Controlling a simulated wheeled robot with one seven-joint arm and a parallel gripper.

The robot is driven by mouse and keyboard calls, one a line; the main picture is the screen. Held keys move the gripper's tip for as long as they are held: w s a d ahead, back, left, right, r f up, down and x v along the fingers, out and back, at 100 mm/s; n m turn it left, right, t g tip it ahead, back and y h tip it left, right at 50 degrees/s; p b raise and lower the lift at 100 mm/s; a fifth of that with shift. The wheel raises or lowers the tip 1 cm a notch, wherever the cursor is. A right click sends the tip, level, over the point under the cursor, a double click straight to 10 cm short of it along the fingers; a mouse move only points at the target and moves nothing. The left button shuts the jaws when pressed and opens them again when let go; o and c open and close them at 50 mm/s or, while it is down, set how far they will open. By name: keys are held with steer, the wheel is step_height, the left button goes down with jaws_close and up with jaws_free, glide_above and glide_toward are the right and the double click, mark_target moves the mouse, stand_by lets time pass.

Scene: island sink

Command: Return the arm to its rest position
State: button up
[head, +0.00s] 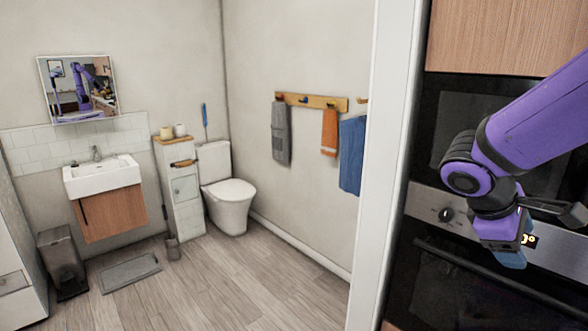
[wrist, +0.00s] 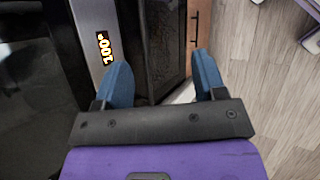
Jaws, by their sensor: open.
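My purple arm reaches in from the right edge in the head view, in front of the built-in oven. My gripper (head: 512,257) hangs at its end, pointing down, close in front of the oven's control strip. In the wrist view my gripper (wrist: 162,82) shows two blue fingers spread apart, with nothing between them. In the head view the fingers are mostly hidden behind the purple wrist.
The oven (head: 480,285) has a steel strip with a knob and a lit display. A white door frame (head: 385,150) stands left of it. Beyond are a toilet (head: 228,200), a sink (head: 102,175) and a bin (head: 62,262). The wooden floor (head: 240,285) is largely clear.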

steer(key=s+a+r+m+t+y, duration=0.6)
steer(key=s+a+r+m+y, duration=0.1)
steer(key=a, duration=0.3)
steer(key=shift+s+r+y, duration=0.5)
steer(key=shift+s+r, duration=0.05)
steer(key=shift+r, duration=0.15)
steer(key=shift+d, duration=0.1)
